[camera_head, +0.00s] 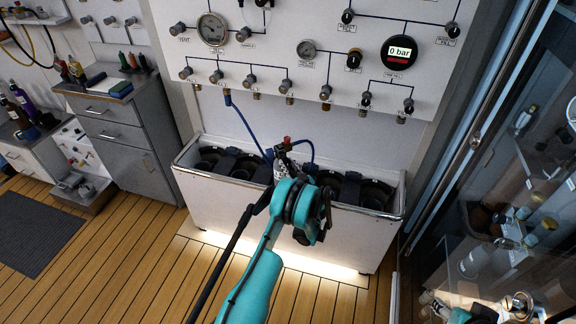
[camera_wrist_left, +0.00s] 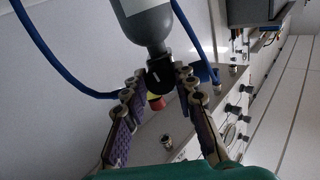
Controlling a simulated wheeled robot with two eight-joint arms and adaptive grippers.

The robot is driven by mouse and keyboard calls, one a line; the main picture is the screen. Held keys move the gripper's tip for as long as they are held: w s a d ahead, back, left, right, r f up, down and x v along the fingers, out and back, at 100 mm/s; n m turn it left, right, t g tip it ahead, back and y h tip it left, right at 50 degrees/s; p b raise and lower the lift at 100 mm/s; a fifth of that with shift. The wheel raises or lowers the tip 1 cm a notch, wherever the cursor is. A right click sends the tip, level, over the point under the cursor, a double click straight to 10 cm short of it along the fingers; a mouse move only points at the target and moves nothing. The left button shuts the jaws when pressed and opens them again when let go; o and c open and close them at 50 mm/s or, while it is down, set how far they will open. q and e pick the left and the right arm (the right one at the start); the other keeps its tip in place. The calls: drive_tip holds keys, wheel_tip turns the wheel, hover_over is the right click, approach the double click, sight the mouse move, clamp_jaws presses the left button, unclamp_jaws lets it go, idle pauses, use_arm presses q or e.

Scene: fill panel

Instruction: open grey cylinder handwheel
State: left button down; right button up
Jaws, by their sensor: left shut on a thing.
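The grey cylinder (camera_wrist_left: 150,28) stands in the white bin, and its top (camera_head: 282,170) shows in the head view beside my gripper. In the left wrist view its neck ends in a black valve (camera_wrist_left: 160,76), with a small red and yellow part (camera_wrist_left: 155,101) beyond. My left gripper (camera_head: 285,160) is at the cylinder's top. In the wrist view its fingertips (camera_wrist_left: 160,86) stand on both sides of the valve and are shut on it. Which part is the handwheel, and the exact contact, I cannot tell. My right gripper is not in view.
The white bin (camera_head: 225,204) has blue hoses (camera_head: 244,122) running to it. Above is a panel (camera_head: 270,45) with knobs, gauges and a display (camera_head: 399,53) reading 0 bar. A glass-fronted cabinet (camera_head: 490,160) stands right.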

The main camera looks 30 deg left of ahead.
use_arm(q)
drive_tip(key=c, duration=1.2)
unclamp_jaws()
drive_tip(key=shift+f, duration=0.1)
drive_tip(key=v, duration=0.7)
drive_tip(key=shift+s+d, duration=0.1)
drive_tip(key=shift+d, duration=0.1)
